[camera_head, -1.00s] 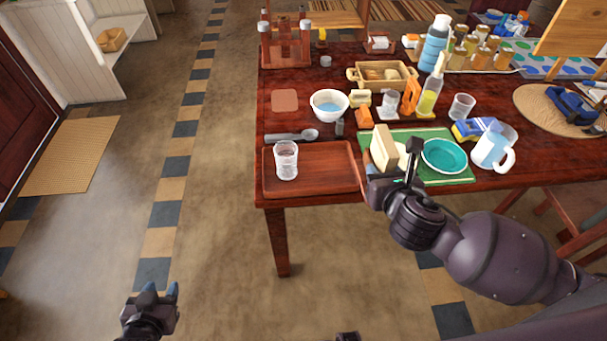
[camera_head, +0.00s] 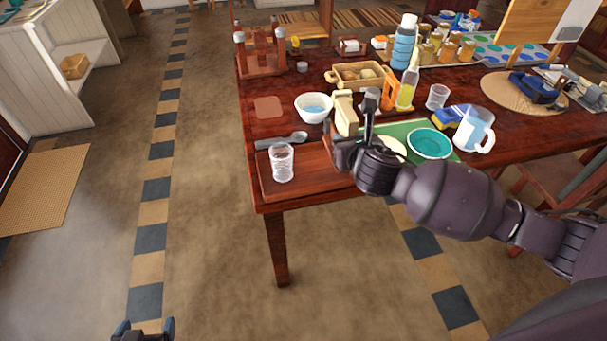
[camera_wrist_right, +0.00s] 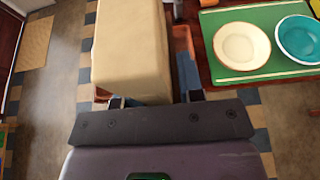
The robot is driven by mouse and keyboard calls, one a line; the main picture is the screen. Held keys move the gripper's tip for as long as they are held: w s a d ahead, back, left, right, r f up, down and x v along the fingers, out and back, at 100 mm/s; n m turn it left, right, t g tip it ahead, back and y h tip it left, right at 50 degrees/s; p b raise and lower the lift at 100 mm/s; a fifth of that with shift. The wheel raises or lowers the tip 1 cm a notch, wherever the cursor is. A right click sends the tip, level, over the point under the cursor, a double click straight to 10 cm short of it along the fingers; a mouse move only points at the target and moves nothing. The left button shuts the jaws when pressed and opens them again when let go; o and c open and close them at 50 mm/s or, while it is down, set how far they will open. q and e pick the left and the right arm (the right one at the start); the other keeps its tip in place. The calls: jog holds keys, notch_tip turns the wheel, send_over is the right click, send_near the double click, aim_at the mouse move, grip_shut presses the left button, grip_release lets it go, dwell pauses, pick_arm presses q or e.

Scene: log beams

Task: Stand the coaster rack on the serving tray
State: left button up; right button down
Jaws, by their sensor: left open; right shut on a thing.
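The coaster rack (camera_head: 346,114) is a cream, upright block in my right gripper (camera_head: 359,128), which is shut on it. In the head view it shows above the right end of the serving tray, apparently held in the air. In the right wrist view the rack (camera_wrist_right: 130,45) fills the upper left, with floor around it. The serving tray (camera_head: 235,190) is not hidden at its left: its brown wooden surface (camera_head: 305,178) lies at the table's near left corner. A clear glass (camera_head: 282,163) stands on it. My left gripper (camera_head: 143,328) is open and empty at the bottom edge, over the floor.
A spoon (camera_head: 282,141) lies just behind the tray and a white bowl (camera_head: 313,108) stands further back. Right of the tray, a green mat (camera_head: 452,157) holds a cream plate (camera_head: 392,148) and a teal bowl (camera_head: 430,143). A pitcher (camera_head: 472,132) stands further right.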

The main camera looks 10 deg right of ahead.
notch_tip(320, 180, up, 3)
jog(key=b, duration=0.2)
send_over(327, 173)
notch_tip(327, 173, down, 20)
jog(key=b, duration=0.5)
jog(key=shift+r, duration=0.25)
jog(key=shift+f, duration=0.35)
jog(key=shift+r, duration=0.15)
pick_arm(q)
notch_tip(327, 173, down, 6)
jog(key=shift+w+d+f, duration=0.2)
jog(key=shift+w+d, duration=0.15)
jog(key=shift+w, duration=0.1)
jog(key=shift+s, duration=0.1)
